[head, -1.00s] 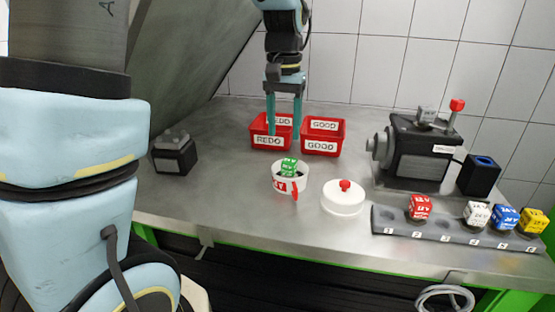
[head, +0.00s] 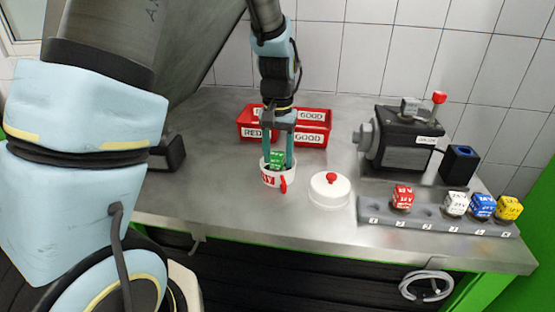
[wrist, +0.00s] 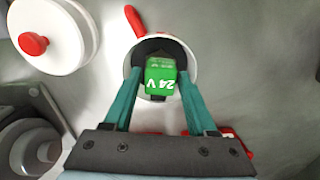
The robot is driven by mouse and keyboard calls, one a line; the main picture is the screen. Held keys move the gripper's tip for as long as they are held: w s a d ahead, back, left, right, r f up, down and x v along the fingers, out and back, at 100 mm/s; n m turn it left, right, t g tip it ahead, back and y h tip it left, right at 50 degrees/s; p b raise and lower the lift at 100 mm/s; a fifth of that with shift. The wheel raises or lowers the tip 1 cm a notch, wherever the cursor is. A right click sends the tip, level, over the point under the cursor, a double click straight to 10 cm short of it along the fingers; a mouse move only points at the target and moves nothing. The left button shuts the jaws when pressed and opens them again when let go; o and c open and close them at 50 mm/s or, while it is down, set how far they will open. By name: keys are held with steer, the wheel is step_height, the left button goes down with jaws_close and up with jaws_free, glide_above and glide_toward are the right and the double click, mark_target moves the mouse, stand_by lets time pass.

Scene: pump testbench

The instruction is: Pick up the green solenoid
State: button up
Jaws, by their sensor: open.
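The green solenoid (head: 277,159) stands in a white cup (head: 272,181) with a red handle near the middle of the bench. In the wrist view the green solenoid (wrist: 160,77) shows "24 V" lettering and sits inside the cup's dark opening (wrist: 160,48). My gripper (head: 278,160) points down over the cup with its teal fingers on either side of the solenoid. In the wrist view my gripper (wrist: 158,84) is open, with the solenoid between its fingertips. Whether the fingers touch it I cannot tell.
A white lid (head: 330,190) with a red knob lies right of the cup. Red bins (head: 312,138) stand behind. A numbered rack (head: 430,221) holds red, white, blue and yellow blocks at right. A dark pump unit (head: 402,140) stands behind the rack.

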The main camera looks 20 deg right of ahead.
steer(key=shift+f, duration=0.25)
steer(key=c, duration=0.9)
steer(key=shift+r, duration=0.1)
